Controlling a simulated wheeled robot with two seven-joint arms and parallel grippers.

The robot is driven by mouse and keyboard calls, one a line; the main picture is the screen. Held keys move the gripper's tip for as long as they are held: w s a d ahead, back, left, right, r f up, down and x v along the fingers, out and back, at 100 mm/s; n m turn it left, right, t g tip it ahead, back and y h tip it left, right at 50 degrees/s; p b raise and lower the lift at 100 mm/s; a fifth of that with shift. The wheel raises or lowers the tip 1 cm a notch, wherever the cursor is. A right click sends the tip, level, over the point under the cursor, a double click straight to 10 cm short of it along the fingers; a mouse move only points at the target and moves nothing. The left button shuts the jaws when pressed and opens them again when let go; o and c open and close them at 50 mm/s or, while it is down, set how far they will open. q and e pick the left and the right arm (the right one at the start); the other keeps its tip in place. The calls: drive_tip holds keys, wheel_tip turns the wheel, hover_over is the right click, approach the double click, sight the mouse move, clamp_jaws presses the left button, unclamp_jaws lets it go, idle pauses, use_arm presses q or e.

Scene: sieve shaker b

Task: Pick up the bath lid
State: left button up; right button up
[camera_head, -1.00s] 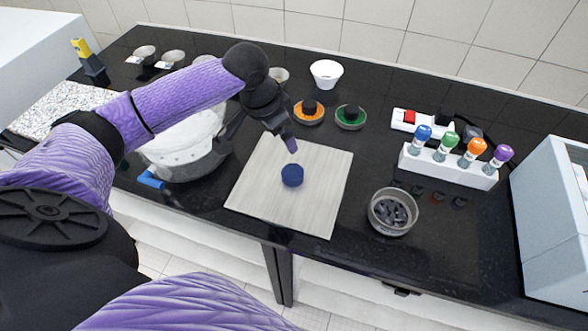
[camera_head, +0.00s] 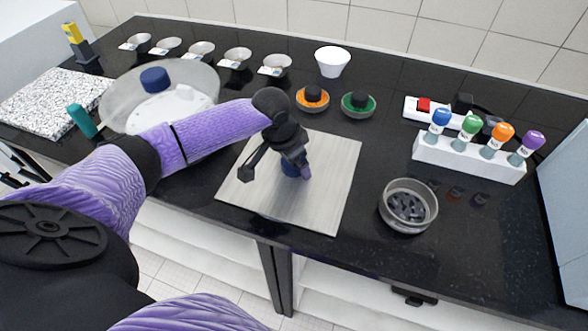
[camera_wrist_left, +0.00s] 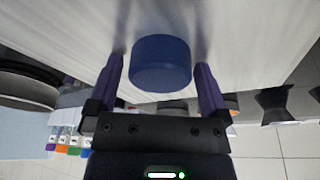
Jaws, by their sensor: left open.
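A pale square plate (camera_head: 325,205) lies flat near the table's front edge, with a blue round knob (camera_head: 290,170) at its middle. I take these to be the bath lid. My left gripper (camera_head: 275,175) points down over the knob and partly hides it in the head view. In the left wrist view the blue knob (camera_wrist_left: 160,63) stands between my two open fingers, one on each side. Small gaps show beside it, so it is not gripped. My right gripper is not in view.
A round clear-walled pan (camera_head: 115,100) with another blue knob (camera_head: 155,80) inside stands at the left. A bowl of dark pieces (camera_head: 408,222) stands right of the plate. A white rack (camera_head: 470,158) holds colour-capped tubes. Orange (camera_head: 312,104) and green (camera_head: 358,112) dishes stand behind.

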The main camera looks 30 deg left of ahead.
use_arm(q)
clamp_jaws()
drive_tip(key=shift+r, duration=0.1)
idle(0.3)
wheel_tip(320, 180, up, 10)
drive_tip(key=p, duration=0.3)
